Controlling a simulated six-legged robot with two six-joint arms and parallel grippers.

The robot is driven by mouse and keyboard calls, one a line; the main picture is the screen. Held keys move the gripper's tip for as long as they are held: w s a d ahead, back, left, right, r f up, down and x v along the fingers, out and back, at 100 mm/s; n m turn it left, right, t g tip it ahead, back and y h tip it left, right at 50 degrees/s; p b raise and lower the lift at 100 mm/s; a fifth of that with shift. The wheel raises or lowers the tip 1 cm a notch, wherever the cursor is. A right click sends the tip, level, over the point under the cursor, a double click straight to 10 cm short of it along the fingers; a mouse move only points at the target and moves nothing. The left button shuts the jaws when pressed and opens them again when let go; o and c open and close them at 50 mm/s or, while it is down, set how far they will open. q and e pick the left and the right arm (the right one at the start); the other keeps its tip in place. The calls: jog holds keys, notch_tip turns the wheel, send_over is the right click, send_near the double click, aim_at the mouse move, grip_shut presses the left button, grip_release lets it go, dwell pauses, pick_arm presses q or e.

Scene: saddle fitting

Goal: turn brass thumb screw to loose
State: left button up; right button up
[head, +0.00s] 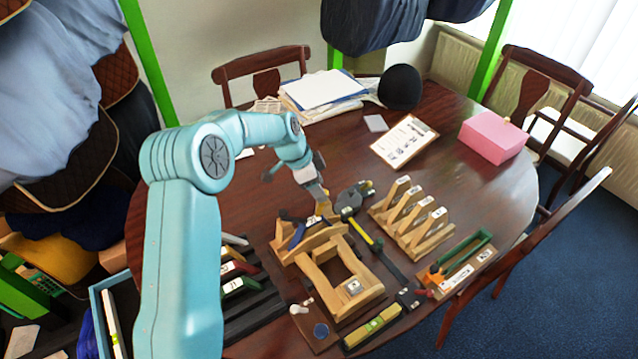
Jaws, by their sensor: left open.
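My left arm reaches in from the left, and my left gripper (317,192) points down over the back of the wooden saddle frame (345,262) on the table. The gripper is open. A small brass-coloured piece (324,208) shows just below its fingertips, at the frame's rear edge; it is too small to tell for sure that it is the thumb screw, or whether the fingers touch it. A blue strap-like part (298,234) lies across the frame's rear bar. My right gripper is not in view.
A slotted wooden rack (412,222) stands right of the frame, and a green-handled tool (462,252) lies farther right. A black-and-yellow tool (366,234) lies close beside the frame. A pink box (492,137) and clipboard (404,141) sit farther back. The table's middle right is clear.

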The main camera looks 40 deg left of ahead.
pick_arm(q)
jog(key=shift+w+f, duration=0.6)
jog(key=shift+f, duration=0.15)
jog(key=shift+w+d+f, duration=0.15)
jog(key=shift+w+f, duration=0.1)
jog(key=shift+w, duration=0.05)
jog(key=shift+s+d+r, duration=0.1)
jog(key=shift+s+r, duration=0.1)
jog(key=shift+s, duration=0.05)
jog(key=shift+s+d+r, duration=0.1)
jog(key=shift+s+r, duration=0.2)
jog(key=shift+s, duration=0.3)
jog(key=shift+w+a+f, duration=0.2)
jog(key=shift+w+f, duration=0.15)
jog(key=shift+w, duration=0.25)
grip_shut()
jog(key=shift+s+d+r, duration=0.1)
jog(key=shift+s+r, duration=0.05)
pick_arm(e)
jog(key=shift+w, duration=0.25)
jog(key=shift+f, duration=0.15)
